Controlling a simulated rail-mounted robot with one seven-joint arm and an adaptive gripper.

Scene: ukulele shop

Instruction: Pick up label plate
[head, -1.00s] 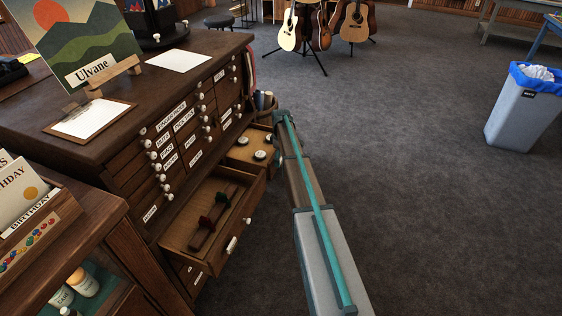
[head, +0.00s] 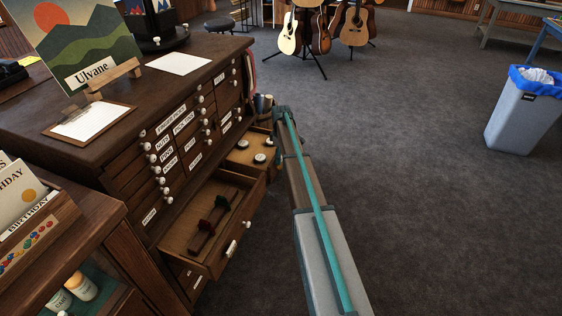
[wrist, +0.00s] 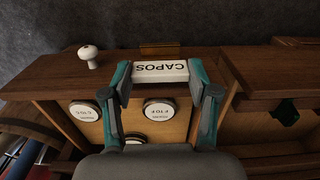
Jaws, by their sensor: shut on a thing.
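The label plate (wrist: 160,71) is a white block with dark "CAPOS" lettering, upside down in the wrist view. My gripper (wrist: 160,74) is shut on its two short ends, one teal-and-grey finger on each side. The plate is at the front of an open drawer, close to a brass-coloured holder (wrist: 160,48) on the drawer front. I cannot tell whether the plate touches the drawer. In the head view, my gripper is hidden behind my arm, and the plate does not show.
The open drawer (head: 236,168) holds round white-topped tins (wrist: 159,110). A white knob (wrist: 89,55) sticks out beside the plate.

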